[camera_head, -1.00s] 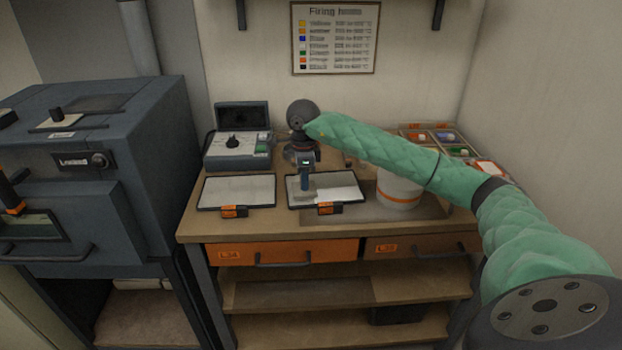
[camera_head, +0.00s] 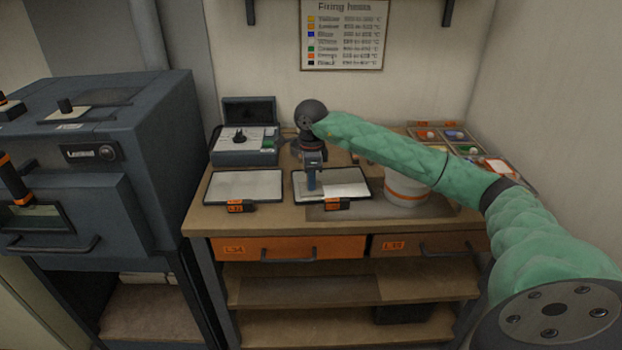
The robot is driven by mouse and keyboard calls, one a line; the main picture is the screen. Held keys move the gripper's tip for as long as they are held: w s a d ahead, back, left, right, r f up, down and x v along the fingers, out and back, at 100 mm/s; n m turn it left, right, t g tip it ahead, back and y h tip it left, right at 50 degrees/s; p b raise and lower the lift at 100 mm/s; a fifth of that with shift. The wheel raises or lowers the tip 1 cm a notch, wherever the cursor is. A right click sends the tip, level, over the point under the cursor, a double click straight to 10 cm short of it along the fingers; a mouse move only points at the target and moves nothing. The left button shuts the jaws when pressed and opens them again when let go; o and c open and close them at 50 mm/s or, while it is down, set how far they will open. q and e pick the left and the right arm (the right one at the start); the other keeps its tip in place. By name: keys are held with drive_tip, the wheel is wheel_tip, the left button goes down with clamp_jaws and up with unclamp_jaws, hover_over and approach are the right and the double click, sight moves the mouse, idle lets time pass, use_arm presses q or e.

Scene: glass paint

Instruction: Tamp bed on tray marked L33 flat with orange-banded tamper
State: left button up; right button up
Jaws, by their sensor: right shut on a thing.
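Two flat trays with pale beds lie side by side on the workbench. The right tray (camera_head: 350,186) and left tray (camera_head: 245,186) each have an orange tag in front; I cannot read either tag for sure. My right gripper (camera_head: 312,163) points down over the left part of the right tray. My left gripper is out of view.
A white tub with an orange band (camera_head: 405,190) stands right of the trays, under my right arm. A sectioned box (camera_head: 455,140) is at the back right. A kiln (camera_head: 100,165) stands left of the bench.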

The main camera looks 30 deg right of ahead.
drive_tip(key=shift+f+b, duration=0.45)
drive_tip(key=shift+b, duration=0.1)
idle(1.4)
drive_tip(key=shift+r, duration=0.1)
drive_tip(key=shift+r+p, duration=0.35)
drive_tip(key=shift+r, duration=0.75)
drive_tip(key=shift+w+d+b, duration=0.15)
drive_tip(key=shift+w+d, duration=0.25)
drive_tip(key=shift+w, duration=0.45)
drive_tip(key=shift+w+d+b, duration=0.2)
drive_tip(key=shift+w+d, duration=0.2)
drive_tip(key=shift+w, duration=0.4)
drive_tip(key=shift+w+d+b, duration=0.15)
drive_tip(key=shift+w+d, duration=0.25)
drive_tip(key=shift+w, duration=0.45)
drive_tip(key=shift+f+b, duration=0.55)
drive_tip(key=shift+f, duration=0.2)
drive_tip(key=shift+f+b, duration=0.3)
drive_tip(key=shift+f, duration=0.05)
